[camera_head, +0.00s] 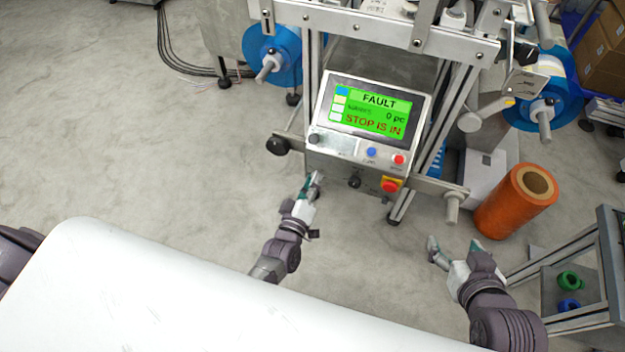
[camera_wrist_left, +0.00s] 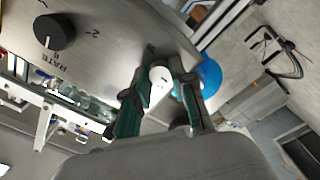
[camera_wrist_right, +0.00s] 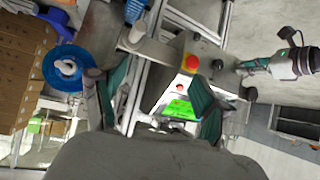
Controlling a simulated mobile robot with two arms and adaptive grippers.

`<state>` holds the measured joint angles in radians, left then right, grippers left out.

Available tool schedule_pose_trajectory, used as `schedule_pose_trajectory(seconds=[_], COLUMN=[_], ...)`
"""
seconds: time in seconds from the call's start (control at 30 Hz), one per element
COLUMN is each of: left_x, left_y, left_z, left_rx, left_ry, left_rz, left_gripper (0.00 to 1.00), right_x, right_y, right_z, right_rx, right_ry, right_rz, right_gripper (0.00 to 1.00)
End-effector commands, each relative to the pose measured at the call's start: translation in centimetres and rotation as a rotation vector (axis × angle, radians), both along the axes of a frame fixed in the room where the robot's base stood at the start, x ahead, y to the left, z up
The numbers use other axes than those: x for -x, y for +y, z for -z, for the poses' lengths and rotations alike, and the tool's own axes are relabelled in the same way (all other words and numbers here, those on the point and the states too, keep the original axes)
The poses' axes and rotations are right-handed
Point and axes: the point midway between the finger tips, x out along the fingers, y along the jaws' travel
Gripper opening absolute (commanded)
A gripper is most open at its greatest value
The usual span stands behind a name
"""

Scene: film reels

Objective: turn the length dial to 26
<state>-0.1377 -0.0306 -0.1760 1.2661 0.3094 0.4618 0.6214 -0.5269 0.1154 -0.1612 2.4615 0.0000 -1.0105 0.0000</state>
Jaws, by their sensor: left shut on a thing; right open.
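The machine's control panel (camera_head: 335,165) carries a lit green screen (camera_head: 372,108) reading FAULT, 0 pc and STOP IS IN. My left gripper (camera_head: 315,183) is at the panel's lower left. In the left wrist view its teal fingers (camera_wrist_left: 163,75) are closed around a light round knob (camera_wrist_left: 160,76) with a small dark mark, apparently the length dial. Its scale is mostly covered, so its setting is unreadable. The black dial marked RATE (camera_wrist_left: 55,32) stands beside it, apart from the fingers. My right gripper (camera_head: 455,246) is open and empty, to the right below the panel.
A red stop button (camera_head: 389,186) on a yellow base sits right of the dials. An orange roll (camera_head: 515,200) stands on the floor at right. A grey stand (camera_head: 606,240) is near my right arm. A white surface (camera_head: 170,285) fills the lower left.

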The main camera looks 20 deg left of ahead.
Motion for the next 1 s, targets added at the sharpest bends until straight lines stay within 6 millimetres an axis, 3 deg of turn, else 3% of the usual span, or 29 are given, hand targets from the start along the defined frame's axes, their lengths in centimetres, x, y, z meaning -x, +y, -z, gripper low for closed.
schedule_pose_trajectory(seconds=[0.5, 1.0], left_x=[0.0, 0.1], left_y=[0.1, 0.1], left_z=[0.2, 0.2], left_rx=[0.421, 0.565], left_ry=[0.016, 0.022], left_rz=[0.000, -0.001], left_gripper=[0.00, 0.00], right_x=[-1.2, -2.2], right_y=[0.4, 1.1], right_z=[-1.1, -2.4], right_rx=[-0.020, -0.042], right_ry=[-0.091, -0.175], right_rz=[-0.005, -0.015], right_gripper=[0.73, 0.73])
